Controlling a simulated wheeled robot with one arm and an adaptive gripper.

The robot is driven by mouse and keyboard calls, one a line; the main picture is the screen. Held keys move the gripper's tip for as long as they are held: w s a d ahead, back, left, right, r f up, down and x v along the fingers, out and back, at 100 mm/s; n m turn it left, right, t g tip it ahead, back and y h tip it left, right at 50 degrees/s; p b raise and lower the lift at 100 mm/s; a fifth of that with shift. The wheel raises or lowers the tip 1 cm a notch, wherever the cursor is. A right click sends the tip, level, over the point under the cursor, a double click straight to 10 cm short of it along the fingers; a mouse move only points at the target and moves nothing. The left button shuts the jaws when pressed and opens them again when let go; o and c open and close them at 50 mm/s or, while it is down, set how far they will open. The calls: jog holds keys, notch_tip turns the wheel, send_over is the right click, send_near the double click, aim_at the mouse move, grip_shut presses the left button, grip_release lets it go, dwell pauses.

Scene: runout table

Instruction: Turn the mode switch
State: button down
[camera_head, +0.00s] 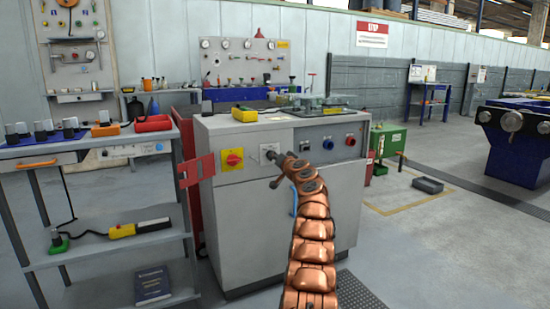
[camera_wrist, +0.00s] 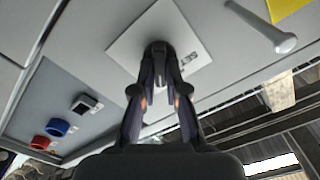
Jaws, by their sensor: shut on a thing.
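The mode switch (camera_wrist: 158,48) is a small dark knob on a square white plate with printed marks. The white plate (camera_head: 268,152) sits on the upper front panel of a grey cabinet (camera_head: 245,200). My gripper (camera_wrist: 159,68) is shut on the knob, one finger on each side, facing the plate. In the head view my gripper (camera_head: 275,163) reaches the plate from the front, and the arm and fingers mostly hide the knob there. The knob's pointing direction is hidden by the fingers.
A red rotary switch on a yellow plate (camera_head: 232,159) is just left of the white plate. Blue (camera_head: 328,144) and red (camera_head: 350,141) buttons are to the right. A pale lever (camera_wrist: 262,28) juts out near my gripper. A shelf cart (camera_head: 95,245) stands at the left.

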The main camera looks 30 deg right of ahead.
jog(key=shift+m, duration=0.6)
jog(key=c, duration=1.2)
grip_release()
jog(key=shift+s, duration=0.2)
jog(key=s, duration=0.7)
jog(key=shift+a, duration=0.3)
